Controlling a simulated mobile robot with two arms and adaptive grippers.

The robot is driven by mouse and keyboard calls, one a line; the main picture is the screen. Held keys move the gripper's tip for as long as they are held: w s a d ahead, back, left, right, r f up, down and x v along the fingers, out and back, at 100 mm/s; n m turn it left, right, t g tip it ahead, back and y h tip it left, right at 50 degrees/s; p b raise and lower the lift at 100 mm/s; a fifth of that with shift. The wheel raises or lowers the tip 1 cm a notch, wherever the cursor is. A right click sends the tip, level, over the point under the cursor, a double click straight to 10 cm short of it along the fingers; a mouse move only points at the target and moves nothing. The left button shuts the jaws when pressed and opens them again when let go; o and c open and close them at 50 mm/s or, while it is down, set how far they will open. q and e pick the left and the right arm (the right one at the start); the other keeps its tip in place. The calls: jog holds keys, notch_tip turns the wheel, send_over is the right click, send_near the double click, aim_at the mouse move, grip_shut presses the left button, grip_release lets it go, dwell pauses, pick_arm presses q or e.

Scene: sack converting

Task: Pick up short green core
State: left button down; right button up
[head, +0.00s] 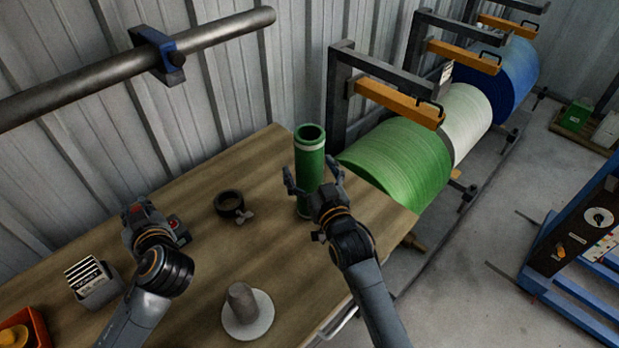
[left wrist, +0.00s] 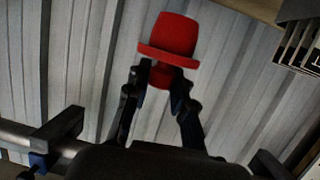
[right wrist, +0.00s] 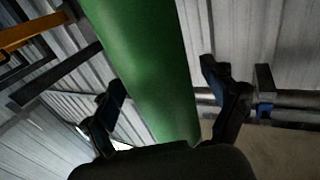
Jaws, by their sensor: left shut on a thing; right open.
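The green core (head: 310,160) is a tube with a pale band near its top, standing upright on the wooden table by its far right edge. My right gripper (head: 314,180) is open, with one finger on each side of the core; I cannot tell whether they touch it. In the right wrist view the core (right wrist: 150,70) fills the space between the spread fingers (right wrist: 165,105). My left gripper (head: 136,216) is over the table's left part, shut on a red flanged plug. The red plug (left wrist: 170,38) shows clearly in the left wrist view, between the fingertips (left wrist: 160,75).
A black collar with a wing screw (head: 229,205) and a grey peg on a round base (head: 247,325) stand on the table (head: 190,270). A card holder (head: 98,293) and an orange-red bin (head: 38,326) are at left. Green, white and blue rolls (head: 405,160) sit beyond the table's right end.

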jog(key=c, duration=1.4)
jog(key=shift+c, duration=0.8)
jog(key=shift+r, duration=0.1)
